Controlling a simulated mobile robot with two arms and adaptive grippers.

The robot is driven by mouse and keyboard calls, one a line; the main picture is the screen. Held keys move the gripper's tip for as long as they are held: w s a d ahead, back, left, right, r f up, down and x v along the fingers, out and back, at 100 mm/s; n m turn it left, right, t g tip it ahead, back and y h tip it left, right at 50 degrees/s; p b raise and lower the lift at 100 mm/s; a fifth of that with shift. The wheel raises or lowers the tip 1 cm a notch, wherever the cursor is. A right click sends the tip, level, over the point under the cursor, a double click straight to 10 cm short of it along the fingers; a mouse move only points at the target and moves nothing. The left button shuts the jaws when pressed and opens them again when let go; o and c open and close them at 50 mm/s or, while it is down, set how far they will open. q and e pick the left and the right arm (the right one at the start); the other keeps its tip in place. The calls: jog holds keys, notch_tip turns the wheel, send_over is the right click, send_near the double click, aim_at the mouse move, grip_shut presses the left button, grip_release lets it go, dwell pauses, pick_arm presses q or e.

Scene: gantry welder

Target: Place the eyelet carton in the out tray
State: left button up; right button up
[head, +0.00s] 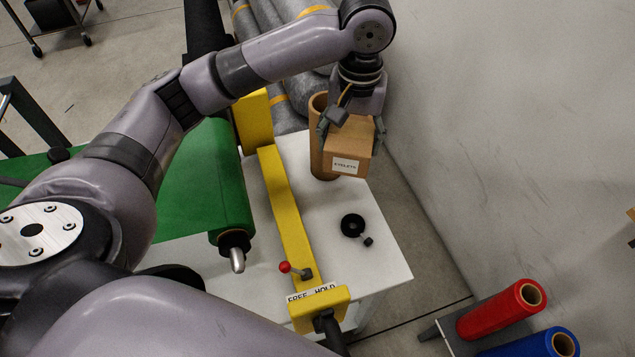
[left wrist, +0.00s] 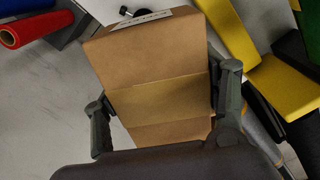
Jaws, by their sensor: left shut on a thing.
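The eyelet carton (head: 347,152) is a small brown box with a white label reading "EYELETS". My left gripper (head: 350,127) is shut on it, with one finger on either side, and holds it over the far end of the white table. In the left wrist view the carton (left wrist: 155,85) fills the middle, between the two fingers of the left gripper (left wrist: 165,108). In the head view a brown cardboard tube (head: 317,140) stands upright just left of and partly behind the carton. I cannot make out an out tray. My right gripper is not in view.
A yellow bar (head: 285,210) with a red-knobbed lever and a "FREE HOLD" label crosses the white table (head: 375,265) beside a green roll (head: 215,175). A black crank-like part (head: 352,225) lies right of it. Red (head: 500,310) and blue rolls sit lower right. A wall bounds the right.

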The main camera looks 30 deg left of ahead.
pick_arm(q)
jog(key=w+a+r+n, duration=0.1)
jog(key=w+a+r, duration=0.15)
jog(key=a, duration=0.35)
send_over(326, 203)
notch_tip(326, 203, down, 24)
jog(key=shift+r+b, duration=0.15)
jog(key=shift+b, duration=0.3)
jog(key=shift+f, duration=2.3)
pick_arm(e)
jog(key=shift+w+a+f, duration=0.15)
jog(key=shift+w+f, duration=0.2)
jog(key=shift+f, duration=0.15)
pick_arm(q)
jog(key=o, duration=1.2)
jog(key=shift+f, duration=0.15)
jog(key=o, duration=0.4)
